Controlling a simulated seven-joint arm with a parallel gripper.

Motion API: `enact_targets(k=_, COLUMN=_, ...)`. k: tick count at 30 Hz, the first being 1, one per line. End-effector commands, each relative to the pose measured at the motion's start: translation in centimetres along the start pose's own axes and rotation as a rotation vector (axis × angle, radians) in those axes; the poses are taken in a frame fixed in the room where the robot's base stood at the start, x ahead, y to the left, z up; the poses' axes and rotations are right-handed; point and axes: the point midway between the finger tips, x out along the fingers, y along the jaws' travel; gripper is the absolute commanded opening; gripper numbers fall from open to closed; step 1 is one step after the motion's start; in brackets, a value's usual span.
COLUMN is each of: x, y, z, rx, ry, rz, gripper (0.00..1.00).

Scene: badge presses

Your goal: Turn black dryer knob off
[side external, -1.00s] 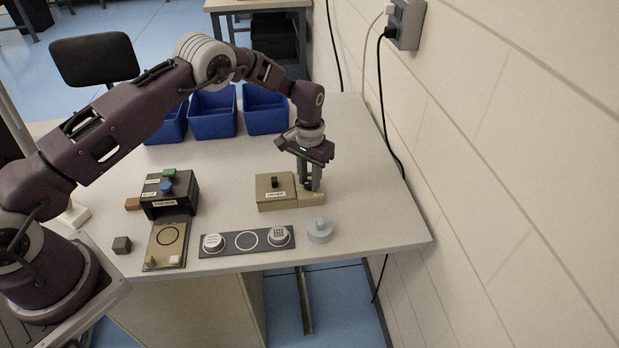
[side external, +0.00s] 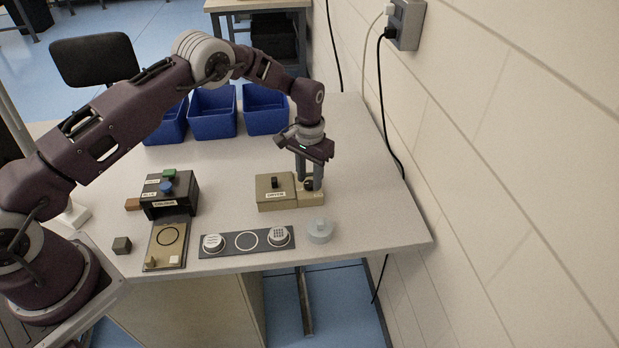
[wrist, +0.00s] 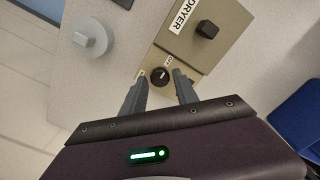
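The dryer (side external: 270,193) is a tan box with a "DRYER" label, on the table right of centre. Its round black knob (wrist: 160,75) sits on the lower tan section beside the box and also shows in the side view (side external: 308,185). My gripper (wrist: 158,78) is open above that section, pointing down. Its two fingertips are on either side of the knob, with visible gaps in the wrist view. I cannot tell the knob's setting. A black square button or handle (wrist: 207,29) is on the dryer's top.
A grey round piece (side external: 320,231) stands in front of the dryer. A dark strip (side external: 262,249) holds two white discs. A black press (side external: 170,205) with blue and green tops is at left. Blue bins (side external: 212,125) stand behind. The wall is at right.

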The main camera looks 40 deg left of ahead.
Motion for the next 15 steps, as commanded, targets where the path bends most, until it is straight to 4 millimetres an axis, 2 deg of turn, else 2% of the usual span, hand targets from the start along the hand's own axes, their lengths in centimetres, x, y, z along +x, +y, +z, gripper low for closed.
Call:
enact_targets(k=7, x=-5.1, y=0.0, z=-0.1, rx=0.000, ry=0.004, rz=0.000, gripper=0.36)
enact_targets(k=11, x=-6.4, y=0.0, z=-0.1, rx=0.000, ry=0.003, rz=0.000, gripper=0.36)
enact_targets(k=15, x=-6.5, y=0.0, z=0.0, rx=0.000, ry=0.001, rz=0.000, gripper=0.36)
